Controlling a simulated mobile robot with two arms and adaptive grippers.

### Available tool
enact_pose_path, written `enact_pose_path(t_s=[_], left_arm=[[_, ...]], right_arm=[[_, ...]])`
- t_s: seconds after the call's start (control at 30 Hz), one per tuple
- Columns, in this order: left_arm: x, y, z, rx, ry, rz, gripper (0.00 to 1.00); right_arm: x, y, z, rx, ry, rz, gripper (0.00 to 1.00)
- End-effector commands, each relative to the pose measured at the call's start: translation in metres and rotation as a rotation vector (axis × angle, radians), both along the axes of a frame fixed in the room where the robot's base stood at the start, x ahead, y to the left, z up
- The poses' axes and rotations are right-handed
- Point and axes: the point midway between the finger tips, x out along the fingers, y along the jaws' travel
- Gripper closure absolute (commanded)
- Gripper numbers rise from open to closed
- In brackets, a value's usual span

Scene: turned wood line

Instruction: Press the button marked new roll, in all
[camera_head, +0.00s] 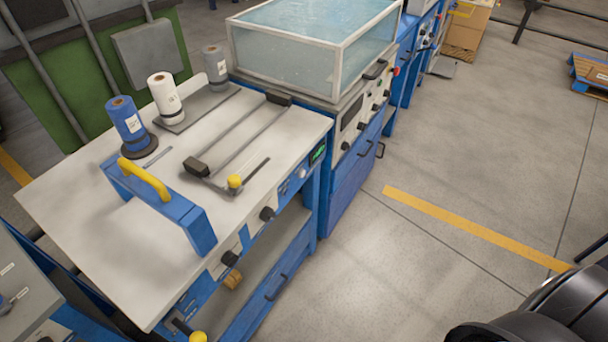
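The front panel of the white-topped machine table (245,238) carries several black knobs, such as one knob (267,213), and a small dark display (318,153) with green marks. A small pale round control (301,173) sits left of the display. The panel lettering is too small to read, so I cannot tell which control is marked new roll. Neither gripper's fingers are in view. A black rounded part of my own arm fills the lower right corner, apart from the table.
On the table stand a blue roll (126,122), a white roll (164,95), a grey roll (215,66) and a blue bar with a yellow handle (145,178). A clear-covered machine (315,45) adjoins behind. The floor at right (430,265) is open, with a yellow line.

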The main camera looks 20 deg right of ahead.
Motion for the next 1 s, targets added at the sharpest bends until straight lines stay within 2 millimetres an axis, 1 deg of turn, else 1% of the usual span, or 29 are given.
enact_pose_path(t_s=[0.03,0.07,0.67,1.0], left_arm=[[0.0000,0.0001,0.0000,0.000,0.000,0.000,0.60],[0.0000,0.0001,0.0000,0.000,0.000,0.000,0.60],[0.0001,0.0003,0.0000,0.000,0.000,0.000,0.60],[0.0002,0.0003,0.0000,0.000,0.000,0.000,0.60]], right_arm=[[-0.0001,-0.0001,0.0000,0.000,0.000,0.000,0.57],[-0.0002,-0.0001,0.0000,0.000,0.000,0.000,0.59],[-0.0003,-0.0004,0.0000,0.000,0.001,0.000,0.99],[-0.0003,-0.0006,0.0000,-0.001,0.001,0.000,1.00]])
